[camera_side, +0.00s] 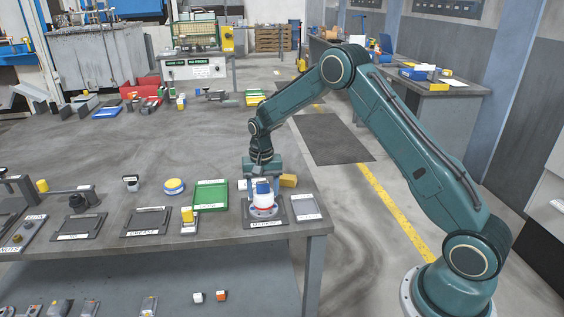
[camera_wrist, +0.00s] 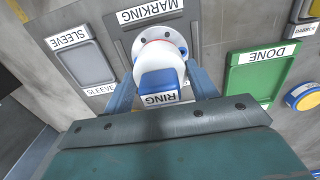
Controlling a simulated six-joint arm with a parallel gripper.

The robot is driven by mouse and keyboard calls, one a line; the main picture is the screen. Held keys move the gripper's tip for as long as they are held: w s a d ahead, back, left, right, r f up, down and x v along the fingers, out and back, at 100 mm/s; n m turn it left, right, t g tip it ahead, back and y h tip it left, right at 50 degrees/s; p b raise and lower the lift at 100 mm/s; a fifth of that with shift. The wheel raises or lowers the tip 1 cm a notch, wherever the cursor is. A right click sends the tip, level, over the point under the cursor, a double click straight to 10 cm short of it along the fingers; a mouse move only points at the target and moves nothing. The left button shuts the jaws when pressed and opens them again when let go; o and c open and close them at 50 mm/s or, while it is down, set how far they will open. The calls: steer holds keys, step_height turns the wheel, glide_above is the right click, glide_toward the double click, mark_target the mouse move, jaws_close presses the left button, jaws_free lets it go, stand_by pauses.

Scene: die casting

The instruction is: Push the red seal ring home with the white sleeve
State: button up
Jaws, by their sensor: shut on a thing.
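The white sleeve (camera_side: 264,199) stands upright on a pale round flange (camera_side: 264,212) with bolts, on the dark MARKING plate (camera_side: 280,222).
A green DONE tray (camera_side: 210,182) lies left of the plate, with a yellow round button (camera_side: 174,186) farther left. A SLEEVE tray (camera_side: 306,207) is at the right by the table edge. A yellow block (camera_side: 288,180) sits just behind my gripper.

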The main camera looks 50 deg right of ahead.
steer(key=shift+f, duration=0.9)
stand_by(1.3)
steer(key=shift+r, duration=0.1)
steer(key=shift+r, duration=3.5)
steer(key=shift+r, duration=0.1)
